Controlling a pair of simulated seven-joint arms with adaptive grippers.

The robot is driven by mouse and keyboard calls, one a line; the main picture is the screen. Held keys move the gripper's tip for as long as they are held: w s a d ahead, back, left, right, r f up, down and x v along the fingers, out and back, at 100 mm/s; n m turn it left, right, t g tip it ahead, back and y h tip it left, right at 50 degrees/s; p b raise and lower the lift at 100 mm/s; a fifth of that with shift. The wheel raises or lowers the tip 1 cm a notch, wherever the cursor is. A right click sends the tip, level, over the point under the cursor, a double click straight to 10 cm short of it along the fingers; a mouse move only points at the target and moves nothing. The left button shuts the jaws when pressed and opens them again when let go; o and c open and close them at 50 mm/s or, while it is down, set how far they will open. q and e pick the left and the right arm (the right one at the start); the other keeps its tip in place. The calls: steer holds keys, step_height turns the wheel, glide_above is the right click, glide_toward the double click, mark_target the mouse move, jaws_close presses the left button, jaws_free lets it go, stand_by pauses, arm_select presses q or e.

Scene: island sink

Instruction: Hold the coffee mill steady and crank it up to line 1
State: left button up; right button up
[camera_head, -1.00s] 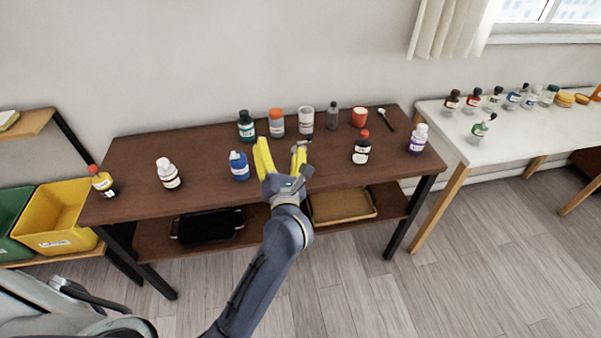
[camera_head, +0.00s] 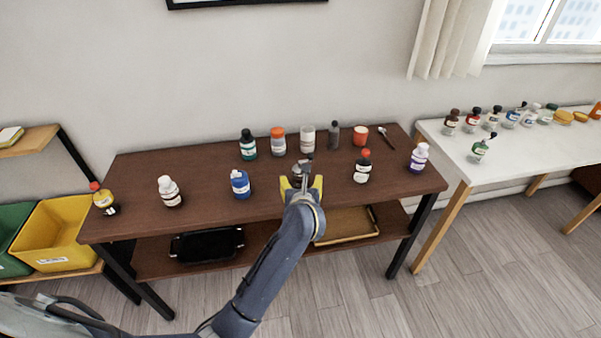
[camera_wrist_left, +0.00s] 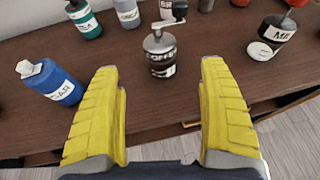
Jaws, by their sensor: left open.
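The coffee mill (camera_wrist_left: 161,58) stands upright on the brown table in the left wrist view. It is a small dark jar with a white label, a metal top and a crank with a dark knob. In the head view the mill (camera_head: 299,169) is partly hidden behind my left gripper (camera_head: 301,186). That gripper is open and empty at the table's front edge. Its yellow fingers point toward the mill, which lies ahead of the gap between them, apart from both. I cannot make out line 1 on the mill. My right gripper is not in view.
Several jars, including an orange-lidded one (camera_head: 278,143), stand behind. A spoon (camera_head: 385,137) lies back right. Trays are on the shelf below.

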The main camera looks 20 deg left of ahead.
mark_target(300, 176)
arm_select(q)
steer(key=x, duration=1.1)
steer(key=shift+w, duration=0.1)
steer(key=c, duration=1.3)
steer(key=shift+c, duration=0.2)
stand_by(0.4)
